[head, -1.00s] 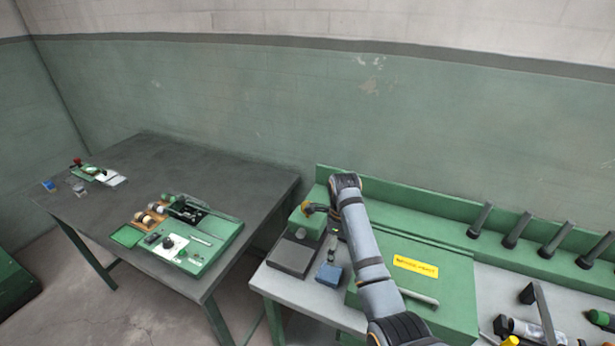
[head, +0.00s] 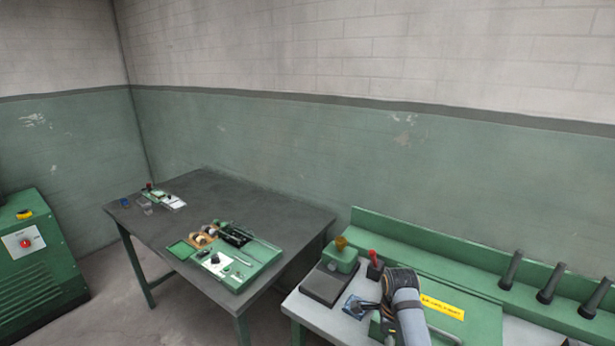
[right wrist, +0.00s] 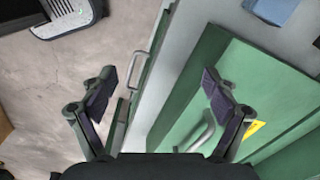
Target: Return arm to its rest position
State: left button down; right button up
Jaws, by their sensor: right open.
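My right arm (head: 408,305) comes in from the bottom right of the head view. My left gripper is in neither view.
A red-handled tool (head: 374,262) stands close behind my right arm. A dark flat block (head: 328,284) and a green block with a yellow top (head: 341,252) are left of it.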

jog(key=s+d+n+t, duration=0.2)
jog(key=s+n, duration=0.9)
jog(key=s+d+n+t, duration=0.1)
jog(key=s+d+n, duration=0.1)
jog(key=s+n, duration=0.95)
jog(key=s+d+f+g+b, duration=0.1)
jog(key=s+f, duration=0.1)
jog(key=f, duration=1.3)
jog(key=s+d+f+b, duration=0.1)
jog(key=s+d+f, duration=0.1)
jog(key=f, duration=1.3)
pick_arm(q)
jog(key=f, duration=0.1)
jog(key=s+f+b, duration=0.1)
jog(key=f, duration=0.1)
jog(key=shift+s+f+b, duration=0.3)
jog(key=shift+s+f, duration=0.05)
pick_arm(e)
jog(key=s+f+m+g, duration=0.1)
jog(key=s+f, duration=1.5)
jog(key=s, duration=0.1)
jog(key=shift+s+d+f+h, duration=0.2)
jog(key=shift+d+f+h, duration=0.1)
jog(key=shift+d, duration=0.1)
